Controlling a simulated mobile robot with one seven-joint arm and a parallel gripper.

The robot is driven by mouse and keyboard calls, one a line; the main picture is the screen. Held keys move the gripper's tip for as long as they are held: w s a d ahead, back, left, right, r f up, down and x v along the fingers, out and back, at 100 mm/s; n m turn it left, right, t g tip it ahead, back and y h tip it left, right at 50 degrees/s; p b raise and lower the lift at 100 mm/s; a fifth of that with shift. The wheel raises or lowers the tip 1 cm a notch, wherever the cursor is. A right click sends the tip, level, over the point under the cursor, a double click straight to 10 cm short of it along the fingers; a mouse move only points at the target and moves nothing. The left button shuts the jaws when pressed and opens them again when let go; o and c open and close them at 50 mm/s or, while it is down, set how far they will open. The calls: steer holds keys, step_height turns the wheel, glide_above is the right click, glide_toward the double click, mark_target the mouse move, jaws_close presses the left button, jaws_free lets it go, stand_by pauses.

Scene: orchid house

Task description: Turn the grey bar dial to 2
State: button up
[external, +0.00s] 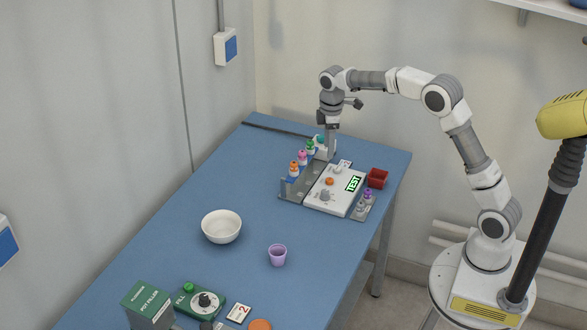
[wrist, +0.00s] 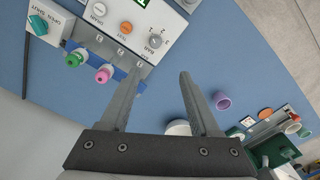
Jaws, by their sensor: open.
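The grey bar dial (external: 325,195) sits on the near end of a white panel box (external: 318,203). In the wrist view the dial (wrist: 155,41) is at the top centre, with small numbers around it; its pointer setting is too small to read surely. An orange button (wrist: 125,27) is beside it, and the box also has a green-lit display (external: 354,183). My gripper (external: 331,157) points down behind the box, near the bottle rack. In the wrist view my gripper (wrist: 162,72) has its jaws apart and empty, with the dial beyond the tips.
Capped bottles (external: 303,157) stand in a rack left of the box. A teal-handled valve box (wrist: 38,25) is close by. A red tray (external: 377,178) and small vials (external: 366,200) are at right. A white bowl (external: 221,227) and purple cup (external: 277,255) stand nearer, with bare table around.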

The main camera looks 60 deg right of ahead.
steer(key=w+d, duration=0.1)
glide_toward(325, 191)
step_height(325, 191, down, 9)
steer(key=shift+w+a+r, duration=0.1)
steer(key=shift+w, duration=0.05)
stand_by(0.3)
jaws_close()
stand_by(0.3)
